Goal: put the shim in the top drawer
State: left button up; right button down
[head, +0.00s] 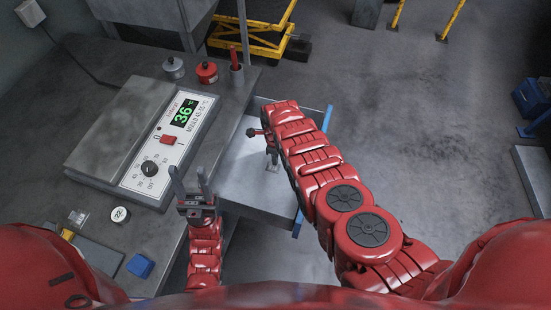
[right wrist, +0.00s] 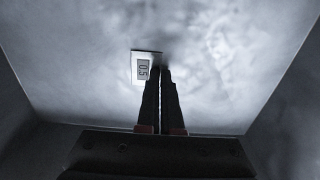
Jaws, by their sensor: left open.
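The top drawer (head: 250,208) stands pulled out to the right of the bench in the head view, and its pale floor (right wrist: 225,70) fills the right wrist view. The shim, a small pale plate marked 0.5 (right wrist: 140,70), is at my right fingertips just over or on that floor; I cannot tell whether it touches. My right gripper (head: 271,153) points down into the drawer, its dark fingers (right wrist: 161,75) close together on the shim's edge, hiding part of it. My left gripper (head: 190,185) is open and empty above the bench's front edge.
A control box (head: 150,135) with a green display showing 36 sits on the bench. Open floor lies to the right.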

jog(key=shift+f, duration=0.15)
jog(key=c, duration=1.1)
grip_release()
jog(key=shift+r+p, duration=0.35)
jog(key=shift+r, duration=0.25)
notch_tip(320, 180, up, 3)
jog(key=shift+f+p, duration=0.1)
jog(key=shift+p, duration=0.5)
jog(key=shift+r+b, duration=0.65)
jog(key=shift+r, duration=3.5)
